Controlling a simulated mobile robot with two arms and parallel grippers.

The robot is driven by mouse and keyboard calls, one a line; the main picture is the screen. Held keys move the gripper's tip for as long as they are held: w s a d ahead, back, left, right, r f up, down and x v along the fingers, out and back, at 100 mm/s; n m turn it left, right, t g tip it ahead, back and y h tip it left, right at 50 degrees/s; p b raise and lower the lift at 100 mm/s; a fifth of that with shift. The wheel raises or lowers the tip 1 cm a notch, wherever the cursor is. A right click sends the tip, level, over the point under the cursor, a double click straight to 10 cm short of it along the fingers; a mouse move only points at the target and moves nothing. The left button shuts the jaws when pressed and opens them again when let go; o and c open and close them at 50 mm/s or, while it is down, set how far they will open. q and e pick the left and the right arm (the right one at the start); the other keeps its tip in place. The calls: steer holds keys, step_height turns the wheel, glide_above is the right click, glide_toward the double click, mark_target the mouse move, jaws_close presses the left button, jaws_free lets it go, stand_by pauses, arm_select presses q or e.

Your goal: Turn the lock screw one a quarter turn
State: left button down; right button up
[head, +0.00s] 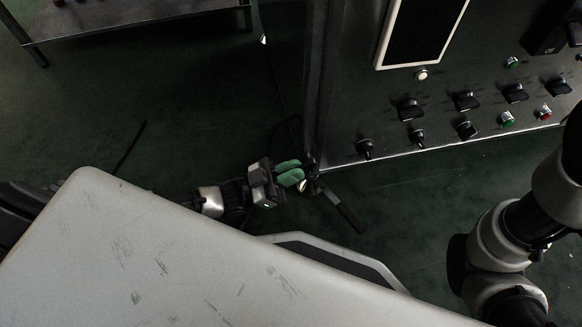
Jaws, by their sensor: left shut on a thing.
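My left gripper (292,171), with green fingertips, is at the lower left corner of the dark control cabinet. It is shut on a small metal piece with a black bar-shaped handle (345,211), which slants down to the right. The metal part by the fingertips is small and partly hidden. I cannot make out lock screw one for certain; the spot at the cabinet corner is dark and partly covered by the fingers. My right arm is at the right edge, and its gripper is out of view.
The control cabinet (345,100) carries a white-framed screen (420,32), several black rotary knobs (410,110) and coloured buttons. A metal table (125,18) stands at the upper left. The dark green floor (180,120) between is mostly clear.

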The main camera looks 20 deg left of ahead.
arm_select(q)
steer(key=shift+f+h, duration=0.25)
steer(key=shift+h, duration=0.15)
steer(key=shift+t, duration=0.3)
steer(key=c, duration=1.2)
jaws_free()
steer(key=shift+r, duration=0.1)
